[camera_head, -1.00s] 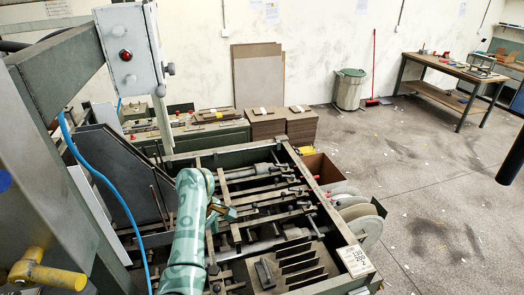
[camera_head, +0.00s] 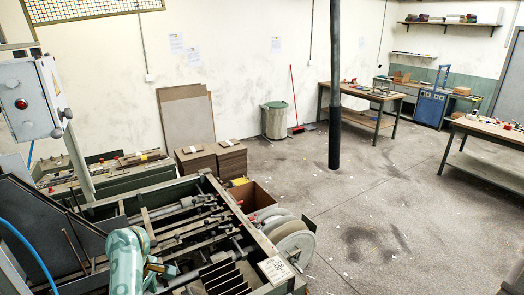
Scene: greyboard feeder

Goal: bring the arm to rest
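One arm of mine (camera_head: 126,262), mottled pale green, rises from the bottom edge at the lower left, in front of the feeder machine. Small tan and dark parts (camera_head: 160,268) stick out to the right of its upper end. They may belong to my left gripper; I cannot make out fingertips or a gap between them. Nothing held shows there. The arm overlaps the machine's bars and slots in the picture, and I cannot tell whether it touches them. My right arm and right gripper are not in view.
The feeder machine (camera_head: 267,250) fills the lower left. Grey control box (camera_head: 28,98) is above it. Board stacks (camera_head: 232,160), an open carton (camera_head: 256,195) and white discs (camera_head: 290,238) stand beside it. A dark post (camera_head: 335,80) stands mid-floor.

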